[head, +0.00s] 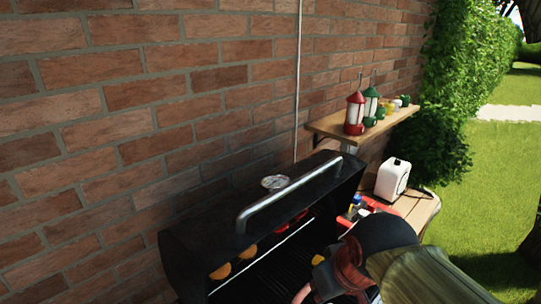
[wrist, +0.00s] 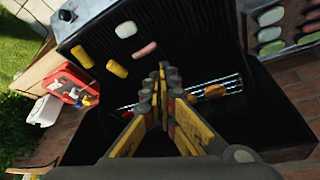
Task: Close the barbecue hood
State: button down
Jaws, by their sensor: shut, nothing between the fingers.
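The black barbecue hood (head: 205,238) stands open in the head view, against the brick wall. Its silver bar handle (head: 285,196) runs along the raised edge, with a round dial (head: 275,182) beside it. Inside, the dark grate (head: 262,285) is partly hidden by my arm at the lower right. My gripper (wrist: 162,75) shows in the wrist view with its yellow-and-grey fingers together and empty, in front of the open barbecue. The grate also shows there (wrist: 190,35), with several food pieces on it. In the head view the fingertips are hidden or unclear.
A wooden shelf (head: 345,128) with red and green lanterns is on the wall. A white toaster (head: 393,178) and a red tray (head: 368,205) are on the side table right of the barbecue. In the wrist view, a tray (wrist: 284,40) of coloured pieces is at the upper right.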

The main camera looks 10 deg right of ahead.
jog(key=w+a+r+n+g+y+p, duration=0.1)
jog(key=w+a+r+n+p, duration=0.25)
jog(key=w+r+p, duration=0.8)
jog(key=w+a+r+n+g+p, duration=0.15)
jog(key=w+a+r+p, duration=0.25)
jog(key=w+r+p, duration=0.8)
jog(key=p, duration=0.3)
send_over(260, 197)
jog(key=shift+t, duration=0.25)
notch_tip(260, 197, down, 9)
jog(key=shift+f, duration=0.15)
jog(key=s+d, duration=0.2)
jog(key=s, duration=0.1)
jog(key=shift+s+d, duration=0.15)
jog(key=shift+f, duration=0.1)
